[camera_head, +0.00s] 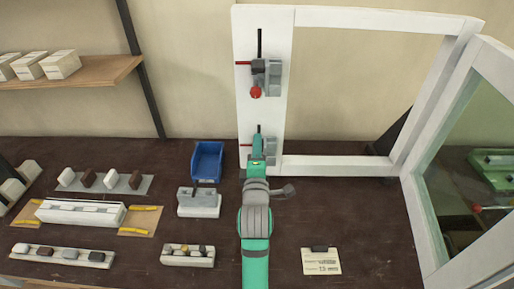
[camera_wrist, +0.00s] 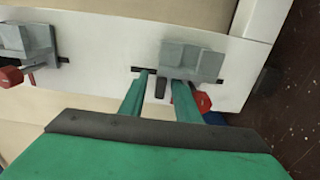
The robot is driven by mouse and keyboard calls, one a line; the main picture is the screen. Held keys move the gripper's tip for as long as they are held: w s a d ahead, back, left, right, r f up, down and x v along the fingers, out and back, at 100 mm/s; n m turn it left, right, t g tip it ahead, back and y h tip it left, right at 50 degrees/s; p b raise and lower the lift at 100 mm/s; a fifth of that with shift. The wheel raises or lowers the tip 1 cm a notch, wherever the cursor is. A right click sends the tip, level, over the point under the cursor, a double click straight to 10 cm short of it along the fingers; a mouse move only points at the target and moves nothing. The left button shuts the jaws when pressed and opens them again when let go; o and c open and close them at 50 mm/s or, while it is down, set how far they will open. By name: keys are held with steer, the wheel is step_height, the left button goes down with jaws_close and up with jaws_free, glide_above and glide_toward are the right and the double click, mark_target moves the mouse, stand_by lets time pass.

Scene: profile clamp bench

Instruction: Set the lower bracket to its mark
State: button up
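The lower bracket (camera_head: 271,148) is a grey block on a dark vertical slot in the white post; my gripper (camera_head: 257,140) partly hides it in the head view. In the wrist view the lower bracket (camera_wrist: 192,62) sits on its slot, with a red knob (camera_wrist: 203,102) beside it. My gripper (camera_wrist: 160,82) has its two green fingers apart, on either side of a dark tab (camera_wrist: 160,88) by the bracket, with gaps visible. A thin red mark (camera_head: 244,145) shows left of the lower slot. Its exact alignment with the bracket is hidden.
The upper bracket (camera_head: 272,76) with its red knob (camera_head: 256,92) sits higher on the post (camera_head: 246,110). A blue bin (camera_head: 208,160), a grey fixture (camera_head: 198,203) and a card (camera_head: 321,262) are on the dark bench. A glazed frame (camera_head: 412,200) stands at right.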

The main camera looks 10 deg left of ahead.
steer(key=s+d, duration=0.2)
steer(key=s, duration=0.8)
steer(key=shift+s, duration=0.25)
steer(key=shift+w+d, duration=0.1)
